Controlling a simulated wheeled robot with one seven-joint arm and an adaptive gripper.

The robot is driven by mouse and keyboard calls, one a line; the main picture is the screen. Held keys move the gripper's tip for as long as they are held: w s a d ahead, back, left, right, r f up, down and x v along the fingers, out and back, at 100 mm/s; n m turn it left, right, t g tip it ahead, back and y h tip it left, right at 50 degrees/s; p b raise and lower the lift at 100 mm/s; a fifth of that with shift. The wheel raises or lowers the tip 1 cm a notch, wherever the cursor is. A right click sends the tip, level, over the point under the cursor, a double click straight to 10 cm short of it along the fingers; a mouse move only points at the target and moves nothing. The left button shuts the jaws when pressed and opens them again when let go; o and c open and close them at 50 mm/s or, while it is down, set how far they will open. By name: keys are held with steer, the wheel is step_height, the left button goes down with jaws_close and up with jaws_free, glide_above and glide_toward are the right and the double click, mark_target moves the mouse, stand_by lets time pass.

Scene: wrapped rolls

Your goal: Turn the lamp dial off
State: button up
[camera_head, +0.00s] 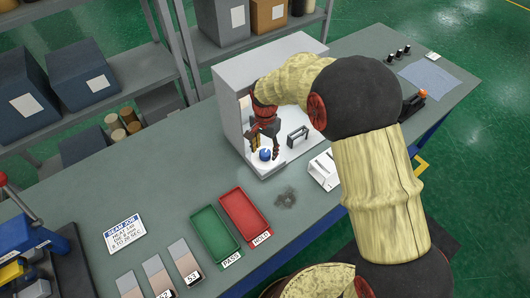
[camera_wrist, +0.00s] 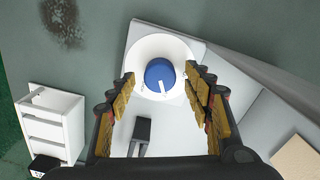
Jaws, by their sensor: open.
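The blue dial (camera_head: 265,155) sits low at the front of a light grey box-like booth (camera_head: 236,75) on the bench. In the wrist view the dial (camera_wrist: 158,72) is a round blue knob on a white disc (camera_wrist: 143,48), with a white mark pointing toward the bottom of the picture. My gripper (camera_head: 267,147) points down over the dial, open and empty. In the wrist view its fingertips (camera_wrist: 159,76) lie on either side of the dial with gaps showing. I cannot tell how far above the dial they are. No separate lamp can be made out.
A dark bracket-shaped stand (camera_head: 298,136) is inside the booth, right of the dial. A white drawer unit (camera_head: 325,169) stands in front of it to the right. Green (camera_head: 213,233) and red (camera_head: 244,216) trays lie nearer. The booth's walls stand close around my gripper.

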steer(key=shift+f, duration=0.7)
steer(key=c, duration=0.3)
steer(key=c, duration=0.7)
steer(key=shift+c, duration=0.8)
steer(key=shift+n, duration=0.3)
steer(key=n+p, duration=0.2)
steer(key=n, duration=0.3)
steer(key=shift+r+n, duration=0.1)
steer(key=shift+n, duration=0.2)
steer(key=n+p, duration=0.2)
steer(key=n, duration=0.3)
steer(key=shift+n, duration=0.3)
